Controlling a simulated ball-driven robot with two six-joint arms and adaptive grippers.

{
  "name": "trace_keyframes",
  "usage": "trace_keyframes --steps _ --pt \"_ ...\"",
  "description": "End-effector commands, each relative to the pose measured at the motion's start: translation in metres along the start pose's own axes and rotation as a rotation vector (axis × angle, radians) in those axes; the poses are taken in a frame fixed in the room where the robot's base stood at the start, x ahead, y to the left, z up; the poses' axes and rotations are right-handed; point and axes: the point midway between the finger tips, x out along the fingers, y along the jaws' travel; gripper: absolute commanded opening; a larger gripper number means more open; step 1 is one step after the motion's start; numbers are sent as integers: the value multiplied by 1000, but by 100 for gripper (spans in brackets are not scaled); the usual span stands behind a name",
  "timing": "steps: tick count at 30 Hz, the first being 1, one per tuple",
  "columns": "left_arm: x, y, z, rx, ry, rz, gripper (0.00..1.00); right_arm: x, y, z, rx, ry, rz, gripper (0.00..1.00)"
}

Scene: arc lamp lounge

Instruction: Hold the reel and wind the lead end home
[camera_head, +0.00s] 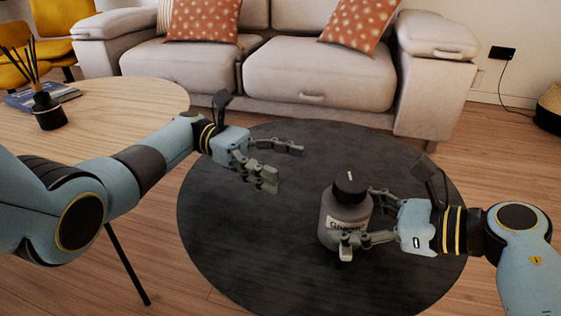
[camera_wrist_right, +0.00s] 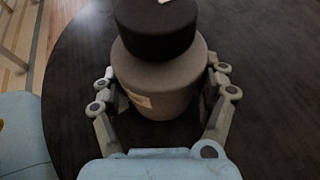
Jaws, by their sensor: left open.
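A grey bottle (camera_head: 345,222) with a black cap (camera_head: 350,187) and a pale label stands upright on the dark round surface (camera_head: 240,265). The cap has a white mark on top. In the right wrist view the bottle (camera_wrist_right: 160,88) fills the middle, with its cap cut off by the top edge. My right gripper (camera_head: 360,218) has a finger on each side of the bottle body and looks closed on it. My left gripper (camera_head: 285,165) is open and empty, left of and behind the bottle, apart from it. I see no reel or lead end in these views.
A round wooden table (camera_head: 130,98) at the left holds a dark reed diffuser (camera_head: 48,112) and a blue book (camera_head: 62,94). A beige sofa (camera_head: 310,75) stands behind the dark surface. The left part of the dark surface is clear.

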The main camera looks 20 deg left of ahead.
Motion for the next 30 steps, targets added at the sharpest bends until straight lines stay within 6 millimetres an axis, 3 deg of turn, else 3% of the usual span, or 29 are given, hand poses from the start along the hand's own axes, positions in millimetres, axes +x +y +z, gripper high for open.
trace_keyframes --steps 1,5,16,30 --pt "0 0 0 0 0 0 72 0 0 0 1 0 1 85" --pt "0 0 0 0 0 0 72 0 0 0 0 0 0 100" --pt "0 0 0 0 0 0 72 -8 -1 0 -1 0 -2 100" --pt "0 0 0 0 0 0 72 -102 0 -2 -3 5 -1 100"
